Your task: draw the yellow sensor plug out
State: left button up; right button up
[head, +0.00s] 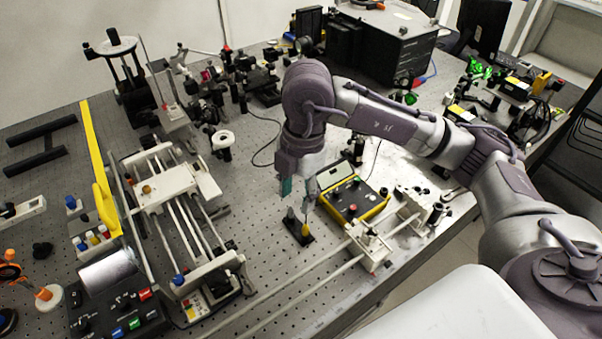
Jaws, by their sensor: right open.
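The yellow sensor plug (305,231) appears to stand upright in a small black holder (299,241) on the perforated bench top. My right gripper (299,190) points down, open and empty, just above and behind the plug in the picture. Its fingers are apart and a gap shows between them and the yellow part. My left gripper is not in view.
A yellow-edged control box (355,201) stands close right of the holder, with a rail carriage (372,246) in front of it. A white stage on rods (172,186) stands to the left. Optical mounts crowd the back. Bare bench lies left of the holder.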

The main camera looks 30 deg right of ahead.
aim_at(306, 225)
jog(key=shift+m+h, duration=0.4)
jog(key=shift+h, duration=0.2)
jog(key=f+p, duration=0.1)
jog(key=f, duration=0.3)
jog(key=d+f+p, duration=0.1)
jog(key=f, duration=0.3)
jog(key=d+f+p, duration=0.1)
jog(key=f, duration=0.4)
jog(key=shift+w+d+f, duration=0.1)
jog(key=shift+w+d, duration=0.05)
jog(key=shift+w, duration=0.15)
jog(key=shift+c, duration=0.2)
grip_shut()
